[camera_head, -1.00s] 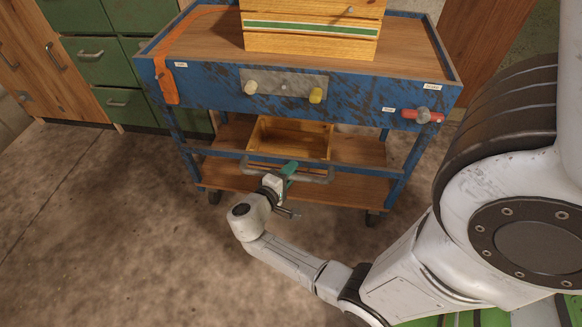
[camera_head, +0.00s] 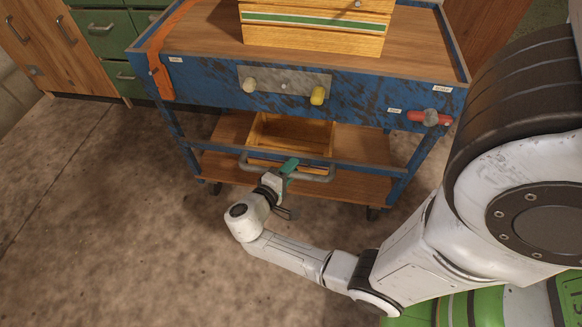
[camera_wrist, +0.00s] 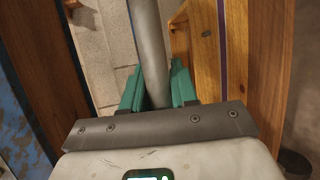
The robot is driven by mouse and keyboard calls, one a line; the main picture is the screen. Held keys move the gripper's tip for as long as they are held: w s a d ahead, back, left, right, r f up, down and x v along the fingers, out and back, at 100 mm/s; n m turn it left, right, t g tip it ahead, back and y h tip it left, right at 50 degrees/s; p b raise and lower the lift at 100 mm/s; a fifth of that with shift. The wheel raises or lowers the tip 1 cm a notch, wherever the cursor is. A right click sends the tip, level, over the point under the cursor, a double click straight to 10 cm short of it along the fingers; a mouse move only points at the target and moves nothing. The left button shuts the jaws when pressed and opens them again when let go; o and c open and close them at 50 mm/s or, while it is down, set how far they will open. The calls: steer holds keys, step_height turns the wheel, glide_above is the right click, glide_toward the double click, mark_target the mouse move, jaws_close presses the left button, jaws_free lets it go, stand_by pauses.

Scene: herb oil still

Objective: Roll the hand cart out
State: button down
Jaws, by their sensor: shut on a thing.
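The hand cart (camera_head: 210,72) is a blue, worn metal cart with a wooden top and a wooden lower shelf, standing on small dark casters. A grey bar handle (camera_head: 318,178) runs along its near side, low, at the lower shelf. My gripper (camera_head: 287,168) has green fingers and is shut on this handle. In the wrist view the grey bar (camera_wrist: 150,50) passes between the green fingers (camera_wrist: 158,85). The fingertips are partly hidden behind the bar and the gripper body.
A wooden box with a green stripe (camera_head: 315,27) stands on the cart top, and an open wooden box (camera_head: 290,133) on the lower shelf. An orange strap (camera_head: 158,75) hangs at the left. Green drawers (camera_head: 107,42) stand behind left. The near-left concrete floor (camera_head: 110,230) is clear.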

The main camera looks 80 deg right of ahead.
steer(key=shift+a+f, duration=0.1)
steer(key=shift+a, duration=0.15)
steer(key=c, duration=1.1)
jaws_free()
steer(key=shift+a, duration=0.15)
steer(key=shift+o, duration=0.7)
steer(key=p+v, duration=0.2)
steer(key=v, duration=0.8)
steer(key=shift+w+a, duration=0.2)
steer(key=shift+a, duration=0.15)
steer(key=shift+s, duration=0.1)
